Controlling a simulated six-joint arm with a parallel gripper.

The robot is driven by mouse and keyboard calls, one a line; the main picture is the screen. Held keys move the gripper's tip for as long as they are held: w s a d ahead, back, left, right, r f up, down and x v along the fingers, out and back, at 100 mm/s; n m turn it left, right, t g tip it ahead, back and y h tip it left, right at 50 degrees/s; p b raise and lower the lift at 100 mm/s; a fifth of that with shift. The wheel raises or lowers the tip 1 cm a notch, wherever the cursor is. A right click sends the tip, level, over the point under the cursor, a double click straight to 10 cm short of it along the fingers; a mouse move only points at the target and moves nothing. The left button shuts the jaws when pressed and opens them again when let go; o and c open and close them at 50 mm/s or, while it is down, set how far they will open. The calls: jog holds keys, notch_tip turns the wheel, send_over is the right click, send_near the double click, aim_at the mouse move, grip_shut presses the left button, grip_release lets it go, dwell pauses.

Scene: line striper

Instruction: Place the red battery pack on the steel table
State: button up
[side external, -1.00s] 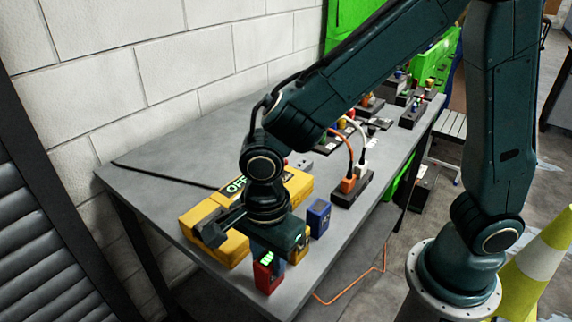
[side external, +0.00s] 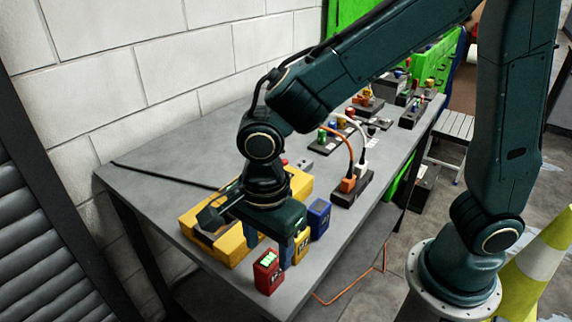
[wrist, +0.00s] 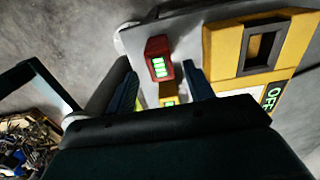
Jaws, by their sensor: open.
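The red battery pack (side external: 267,272), with green lights on its top, stands upright on the steel table (side external: 190,155) close to the front edge. It also shows in the wrist view (wrist: 155,47). My gripper (side external: 269,248) is open and empty, its fingers above and just behind the red pack. In the wrist view the fingers (wrist: 161,88) are spread to either side of a yellow pack (wrist: 168,88), with the red pack beyond them. I cannot tell exactly how high the fingertips are.
The yellow pack (side external: 301,245) and a blue pack (side external: 318,218) stand close by on the table. A large yellow case (side external: 196,222) lies behind my gripper. A black power strip (side external: 350,192) with orange and white cables sits further right. The table's left end is mostly clear.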

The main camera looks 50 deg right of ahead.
aim_at(269, 259)
notch_tip(269, 259, up, 9)
dwell(0.4)
dwell(0.5)
jog(key=s+d+r+n+t, duration=0.2)
jog(key=s+d+n, duration=0.2)
jog(key=d+n, duration=0.5)
jog(key=s+d+r+n+t, duration=0.2)
jog(key=s+d+n, duration=0.3)
jog(key=d+n, duration=0.4)
jog(key=shift+s+d+t, duration=0.3)
jog(key=shift+d+t, duration=0.5)
jog(key=shift+d, duration=0.45)
jog(key=shift+r, duration=0.1)
